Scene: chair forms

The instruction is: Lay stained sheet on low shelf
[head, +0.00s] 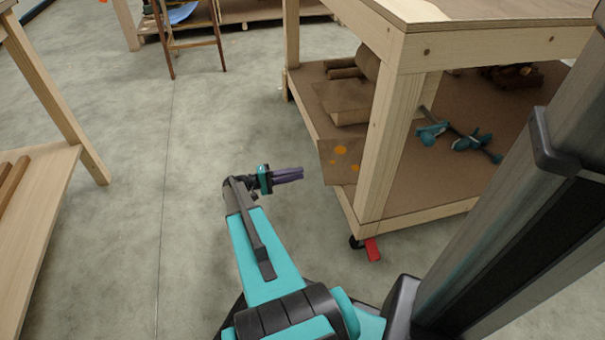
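A brown sheet with orange stains (341,161) is at the left edge of the low shelf (425,190) of a wooden workbench. Its lower part covers the shelf's edge, and its right side meets the bench leg. I cannot tell whether it hangs, leans or lies partly on the shelf. My gripper (290,174) is just left of the sheet, with its purple fingers pointing right at it. A small gap of floor shows between fingertips and sheet. The fingers look close together, but their opening is not clear from this angle.
Teal-handled clamps (455,135) lie farther right. The bench leg (389,145) and red caster lever (372,249) stand close by. Open floor (190,130) lies left.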

